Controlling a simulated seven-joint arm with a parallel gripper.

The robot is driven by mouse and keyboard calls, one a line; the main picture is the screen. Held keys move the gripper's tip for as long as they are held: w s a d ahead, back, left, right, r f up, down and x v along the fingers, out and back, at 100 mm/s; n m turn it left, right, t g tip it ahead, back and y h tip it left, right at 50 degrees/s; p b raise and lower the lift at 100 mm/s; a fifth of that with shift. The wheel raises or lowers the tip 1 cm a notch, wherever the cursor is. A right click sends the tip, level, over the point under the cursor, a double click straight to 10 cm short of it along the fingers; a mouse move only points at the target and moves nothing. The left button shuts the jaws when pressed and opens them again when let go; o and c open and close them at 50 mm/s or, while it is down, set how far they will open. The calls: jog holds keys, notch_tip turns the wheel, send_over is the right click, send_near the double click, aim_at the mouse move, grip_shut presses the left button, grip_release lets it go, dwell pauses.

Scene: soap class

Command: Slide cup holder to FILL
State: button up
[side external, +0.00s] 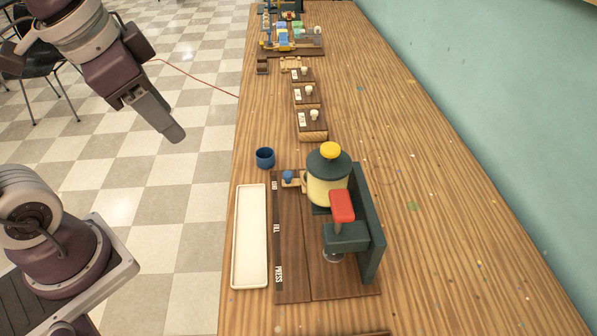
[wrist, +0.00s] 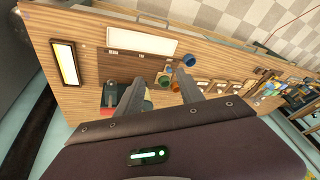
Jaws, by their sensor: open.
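The cup holder (side external: 299,181) is a small light-wood piece with a blue knob (side external: 288,176). It sits at the far end of a dark wooden board, beside the ADD label and next to the yellow tank. The FILL label (side external: 277,228) is at the middle of the board's left strip, and PRESS (side external: 279,274) is at the near end. My gripper (side external: 172,132) is open and empty, raised left of the table and well apart from the holder. In the wrist view its fingers (wrist: 160,94) are spread, and the blue knob (wrist: 163,80) shows between them.
A blue cup (side external: 264,158) stands left of the holder. A white tray (side external: 249,236) lies along the board's left side. The tank (side external: 327,189) and red-handled press (side external: 342,206) rise on the right. Right tabletop is clear.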

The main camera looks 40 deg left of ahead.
jog(key=w+f+m+g, duration=0.2)
jog(key=w+f+m, duration=0.3)
jog(key=w, duration=0.6)
jog(key=m+g+h, duration=0.2)
jog(key=m+h, duration=0.3)
jog(key=m, duration=0.5)
send_near(287, 173)
jog(key=f, duration=0.1)
jog(key=x, duration=0.6)
jog(key=shift+d+f, duration=0.1)
jog(key=shift+d, duration=0.2)
jog(key=shift+w+d+f, duration=0.1)
jog(key=shift+d+f, duration=0.05)
jog(key=shift+f, duration=0.35)
grip_shut()
